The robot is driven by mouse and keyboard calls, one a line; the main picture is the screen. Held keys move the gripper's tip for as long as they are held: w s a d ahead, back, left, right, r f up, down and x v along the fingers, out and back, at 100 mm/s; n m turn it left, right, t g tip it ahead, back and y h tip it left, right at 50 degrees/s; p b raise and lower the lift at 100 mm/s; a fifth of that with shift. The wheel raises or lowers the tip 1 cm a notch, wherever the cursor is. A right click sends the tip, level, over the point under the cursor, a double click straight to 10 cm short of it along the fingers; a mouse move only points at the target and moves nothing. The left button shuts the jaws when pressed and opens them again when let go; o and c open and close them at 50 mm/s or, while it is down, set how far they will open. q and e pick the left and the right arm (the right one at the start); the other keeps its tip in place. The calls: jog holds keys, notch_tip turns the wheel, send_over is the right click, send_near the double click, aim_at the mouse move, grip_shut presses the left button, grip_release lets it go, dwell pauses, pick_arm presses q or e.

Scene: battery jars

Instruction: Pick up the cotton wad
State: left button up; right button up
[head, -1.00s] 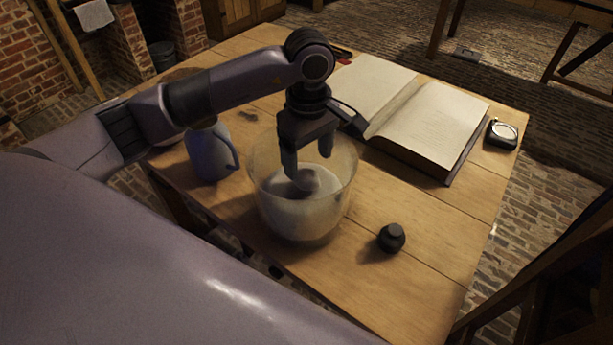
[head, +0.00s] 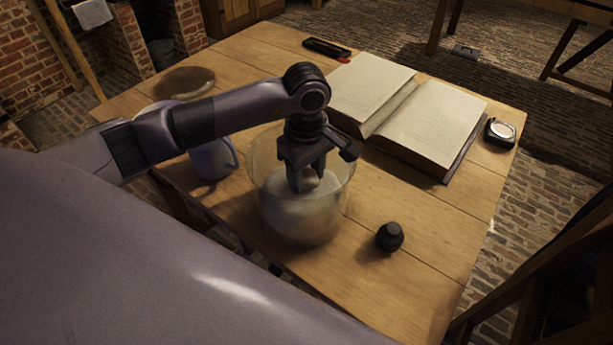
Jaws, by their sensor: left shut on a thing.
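A glass jar (head: 265,205) stands on the wooden table, with pale grey material filling its lower part. My left gripper (head: 309,186) reaches down into the jar from above. Its fingers are shut on a small pale cotton wad (head: 309,180), which shows only in part between the fingers. The wad is inside the jar, at the level of the pale contents; I cannot tell whether it touches them. My right gripper is not in view.
A blue-grey jug (head: 212,160) stands left of the jar, partly behind my arm. A small dark weight (head: 389,237) sits right of the jar. An open book (head: 430,125) lies behind, with a round dial instrument (head: 499,133) beside it.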

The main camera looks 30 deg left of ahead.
aim_at(306, 173)
pick_arm(q)
jog(key=shift+r, duration=0.15)
notch_tip(306, 173, up, 20)
jog(key=shift+f, duration=0.1)
dwell(0.5)
jog(key=shift+o, duration=0.3)
jog(key=shift+f, duration=0.1)
